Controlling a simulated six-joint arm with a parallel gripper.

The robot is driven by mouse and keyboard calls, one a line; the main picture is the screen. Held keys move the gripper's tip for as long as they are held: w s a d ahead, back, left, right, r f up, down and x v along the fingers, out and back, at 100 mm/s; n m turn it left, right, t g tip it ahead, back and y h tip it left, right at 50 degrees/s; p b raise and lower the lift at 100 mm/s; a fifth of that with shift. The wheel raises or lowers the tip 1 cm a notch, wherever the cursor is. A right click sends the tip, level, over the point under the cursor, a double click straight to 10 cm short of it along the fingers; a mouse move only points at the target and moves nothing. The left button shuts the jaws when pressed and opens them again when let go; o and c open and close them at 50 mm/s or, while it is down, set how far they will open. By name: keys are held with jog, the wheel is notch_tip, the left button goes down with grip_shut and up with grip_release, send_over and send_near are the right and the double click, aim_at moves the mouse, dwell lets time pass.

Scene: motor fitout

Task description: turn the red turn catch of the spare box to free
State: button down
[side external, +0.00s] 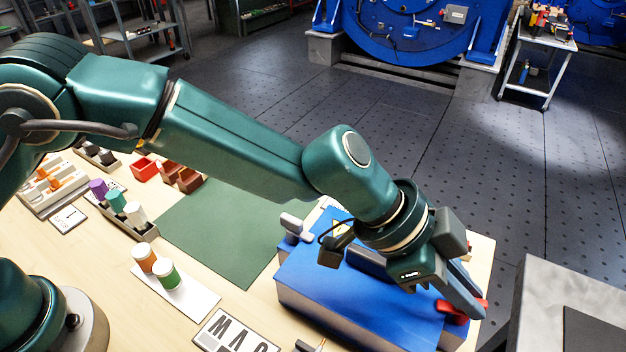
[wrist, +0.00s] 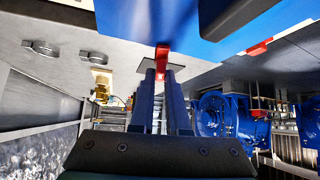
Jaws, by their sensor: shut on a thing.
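The spare box is the blue box (side external: 345,290) at the front right of the table, with its lid down. The red turn catch (side external: 452,310) is at its right end, partly hidden by my gripper (side external: 474,308). In the wrist view the red catch (wrist: 162,53) stands at the tips of my fingers (wrist: 161,76), against the edge of the blue box (wrist: 225,14). My gripper is shut on the catch. I cannot tell the catch's exact turn angle.
A grey latch piece (side external: 295,226) sits at the box's left end. A green mat (side external: 215,232) lies behind, mostly clear. Orange and green capped cylinders (side external: 165,273) stand on a white plate. A second red piece (wrist: 260,47) shows in the wrist view. A grey cabinet (side external: 545,310) stands at right.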

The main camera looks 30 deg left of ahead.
jog(key=shift+s+n+t+y, duration=0.15)
jog(key=shift+n+t+y, duration=0.15)
jog(key=shift+n+t, duration=0.75)
jog(key=shift+n, duration=0.35)
jog(key=c, duration=0.9)
grip_release()
jog(key=shift+v, duration=2.55)
